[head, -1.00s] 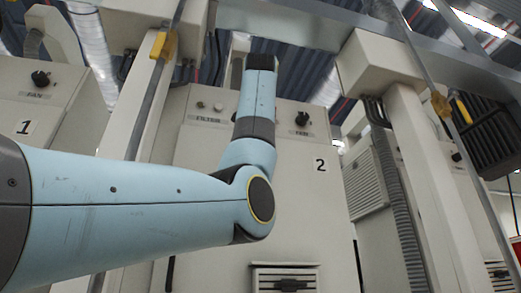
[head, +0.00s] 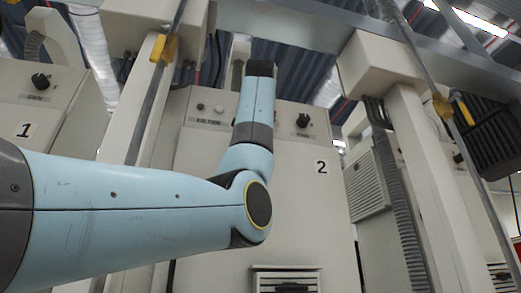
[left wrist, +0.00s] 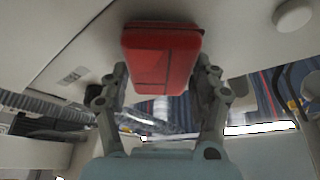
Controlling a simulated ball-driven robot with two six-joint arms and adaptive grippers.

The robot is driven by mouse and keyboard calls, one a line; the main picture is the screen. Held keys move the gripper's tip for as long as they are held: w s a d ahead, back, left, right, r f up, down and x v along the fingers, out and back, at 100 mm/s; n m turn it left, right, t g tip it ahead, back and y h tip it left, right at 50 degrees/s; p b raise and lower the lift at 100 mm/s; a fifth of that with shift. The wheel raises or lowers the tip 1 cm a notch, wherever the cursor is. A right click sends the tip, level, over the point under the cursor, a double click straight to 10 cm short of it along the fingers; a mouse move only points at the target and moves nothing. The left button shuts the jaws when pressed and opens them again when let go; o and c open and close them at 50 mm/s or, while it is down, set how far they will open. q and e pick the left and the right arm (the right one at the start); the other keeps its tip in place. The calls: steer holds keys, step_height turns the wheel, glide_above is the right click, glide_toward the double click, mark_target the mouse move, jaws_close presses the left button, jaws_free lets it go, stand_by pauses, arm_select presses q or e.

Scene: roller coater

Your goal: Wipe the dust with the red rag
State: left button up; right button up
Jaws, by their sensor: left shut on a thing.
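The red rag (left wrist: 162,58) shows in the left wrist view as a thick red folded block. My left gripper (left wrist: 160,78) is shut on it, with one finger on each side. The rag is close to a pale cream surface; I cannot tell if it touches. In the head view my left arm reaches up in front of the cream cabinet marked 2 (head: 290,180); its gripper and the rag cannot be seen there. I cannot make out any dust. My right gripper is not in view.
Cabinet 2 has knobs (head: 303,120) and a low vent (head: 287,279). Cream posts (head: 407,180) with yellow-tipped rods flank it. Another cabinet marked 1 (head: 55,105) is at the left. A metal beam (head: 280,24) crosses above.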

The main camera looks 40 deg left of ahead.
arm_select(q)
steer(key=shift+w+a, duration=0.1)
steer(key=w+d+p, duration=0.3)
steer(key=w+p, duration=0.1)
steer(key=shift+w+d+r, duration=0.1)
steer(key=shift+w+d, duration=0.1)
steer(key=shift+d, duration=0.15)
steer(key=shift+w+d, duration=0.2)
steer(key=shift+w, duration=0.05)
steer(key=shift+w+d, duration=0.35)
steer(key=shift+w, duration=0.1)
steer(key=shift+s, duration=0.1)
